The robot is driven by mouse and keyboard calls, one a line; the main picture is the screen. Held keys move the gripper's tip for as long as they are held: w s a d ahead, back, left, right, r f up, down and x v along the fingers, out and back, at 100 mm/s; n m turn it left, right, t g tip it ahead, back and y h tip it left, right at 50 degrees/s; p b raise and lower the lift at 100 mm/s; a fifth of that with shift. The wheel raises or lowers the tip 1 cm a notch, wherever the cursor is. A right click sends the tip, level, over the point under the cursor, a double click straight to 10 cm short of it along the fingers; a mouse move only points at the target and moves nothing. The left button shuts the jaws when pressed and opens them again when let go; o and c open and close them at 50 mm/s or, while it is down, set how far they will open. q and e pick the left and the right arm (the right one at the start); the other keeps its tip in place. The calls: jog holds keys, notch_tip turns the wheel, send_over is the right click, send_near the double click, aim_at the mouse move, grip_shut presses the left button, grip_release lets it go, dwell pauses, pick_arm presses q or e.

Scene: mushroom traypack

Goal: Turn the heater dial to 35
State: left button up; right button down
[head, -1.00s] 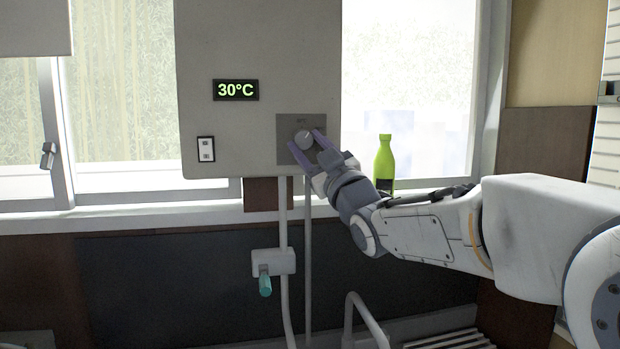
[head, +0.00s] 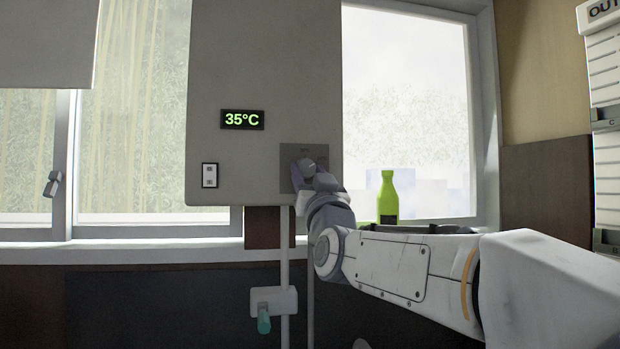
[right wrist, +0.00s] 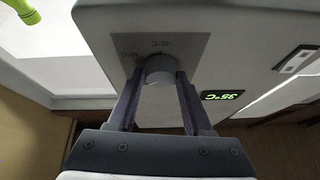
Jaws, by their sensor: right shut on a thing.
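The grey heater box (head: 262,60) hangs on the wall between the windows. Its display (head: 242,119) reads 35°C in green digits. The dial sits on a darker square plate (head: 290,151) at the box's lower right. My right gripper (head: 306,170) is at the dial and hides most of it in the head view. In the right wrist view the round grey dial (right wrist: 160,68) is between the two fingers of the right gripper (right wrist: 158,88), which is shut on it. The display also shows there (right wrist: 222,96). My left gripper is not in view.
A green bottle (head: 387,197) stands on the windowsill right of the box, just above my right forearm. A white switch (head: 209,175) is on the box's lower left. Pipes and a valve with a teal handle (head: 264,320) are below.

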jog(key=shift+c, duration=1.6)
grip_release()
jog(key=b+v, duration=0.4)
jog(key=v, duration=0.6)
jog(key=shift+s+b, duration=0.2)
jog(key=shift+b, duration=0.15)
jog(key=shift+d+f, duration=0.1)
jog(key=shift+d, duration=0.05)
